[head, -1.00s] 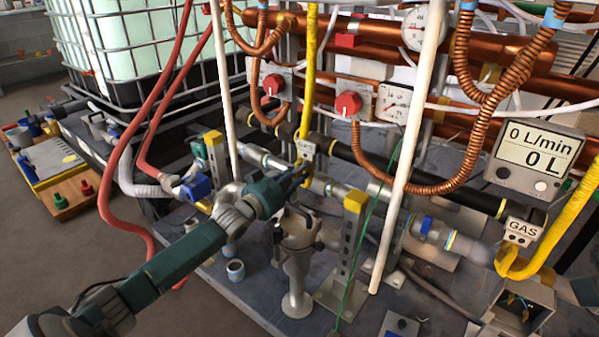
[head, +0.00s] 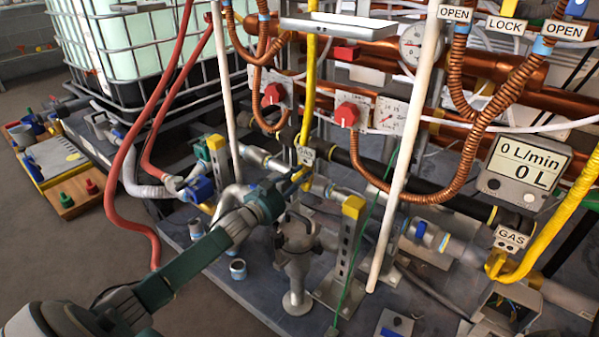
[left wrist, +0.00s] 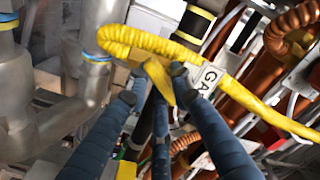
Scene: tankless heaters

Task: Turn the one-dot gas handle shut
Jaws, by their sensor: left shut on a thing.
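A yellow gas handle (head: 299,175) sits under a yellow gas hose and a small GAS tag (head: 307,153), left of centre in the head view. The dots on this tag are too small to read. My left gripper (head: 290,188) reaches it from the lower left and is shut on it. In the left wrist view the flat yellow handle (left wrist: 160,84) sits between the dark blue fingertips (left wrist: 154,88), with the GAS tag (left wrist: 209,80) partly cut off beside it. A second GAS tag (head: 511,238) with its own yellow hose is at the right. My right gripper is not in view.
A grey metal valve body (head: 297,250) and a yellow-capped post (head: 352,209) stand close right of my left gripper. A white vertical pole (head: 402,160) and copper pipes (head: 480,150) are further right. A red hose (head: 128,150) hangs at the left.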

